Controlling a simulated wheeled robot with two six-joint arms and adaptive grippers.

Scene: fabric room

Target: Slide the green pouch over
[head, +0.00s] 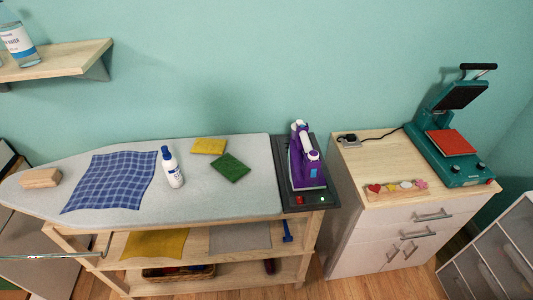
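A green pouch (230,167) lies flat on the grey ironing board (225,200), turned at an angle. It is right of a white bottle with a blue cap (172,168) and just below a yellow pouch (208,146). It appears close to the yellow pouch; I cannot tell whether they touch. Neither of my grippers is in view.
A purple iron (306,165) stands on a dark pad (287,187) at the board's right end. A blue checked cloth (112,182) and a wooden block (40,178) lie left. A heat press (462,130) sits on the right cabinet (400,212). Bare board lies below the pouch.

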